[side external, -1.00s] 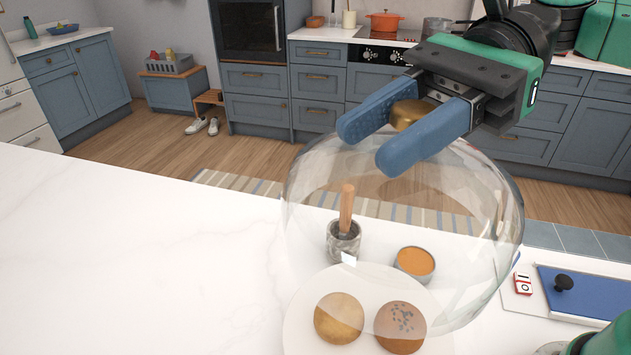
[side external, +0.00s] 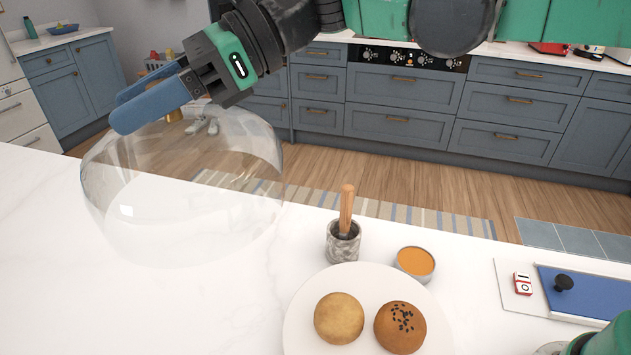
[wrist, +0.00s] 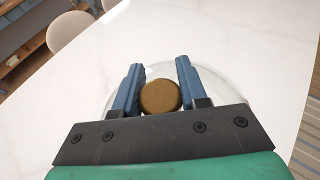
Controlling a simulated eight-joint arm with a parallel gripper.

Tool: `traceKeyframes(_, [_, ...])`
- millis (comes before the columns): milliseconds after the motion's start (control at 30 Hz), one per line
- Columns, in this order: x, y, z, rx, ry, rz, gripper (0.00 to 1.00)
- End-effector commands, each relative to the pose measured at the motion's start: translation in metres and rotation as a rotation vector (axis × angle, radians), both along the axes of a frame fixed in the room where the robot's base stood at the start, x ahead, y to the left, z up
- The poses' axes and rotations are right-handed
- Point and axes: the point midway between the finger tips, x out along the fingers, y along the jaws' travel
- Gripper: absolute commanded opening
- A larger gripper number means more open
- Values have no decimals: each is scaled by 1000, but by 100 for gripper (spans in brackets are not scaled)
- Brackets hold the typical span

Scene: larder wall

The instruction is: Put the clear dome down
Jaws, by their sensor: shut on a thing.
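The clear dome (side external: 185,195) is a see-through glass cover at the left in the side view, over the bare white worktop. Its brass knob (wrist: 160,97) sits between the two blue fingers in the wrist view. My gripper (side external: 145,105) is shut on that knob, above the dome. The dome is slightly tilted in the side view, and I cannot tell whether its rim touches the worktop. The plate (side external: 300,338) stands uncovered at the lower middle, with a plain bun (side external: 339,318) and a seeded bun (side external: 400,328) on it.
A stone mortar (side external: 343,243) with a wooden pestle and a small bowl of orange sauce (side external: 415,262) stand behind the plate. A blue board with a black knob (side external: 585,290) lies at the right. The white worktop (side external: 60,280) is clear at the left.

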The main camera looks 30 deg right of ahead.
Motion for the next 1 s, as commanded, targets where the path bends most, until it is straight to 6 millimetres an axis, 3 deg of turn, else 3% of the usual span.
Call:
traceKeyframes(100, [9, 18, -11, 4, -1, -6, 0])
traceKeyframes(333, [13, 28, -36, 6, -1, -12, 0])
traceKeyframes(800, [13, 27, -159, 7, -2, -12, 0])
traceKeyframes(1000, [13, 27, -181, 7, -2, -12, 0])
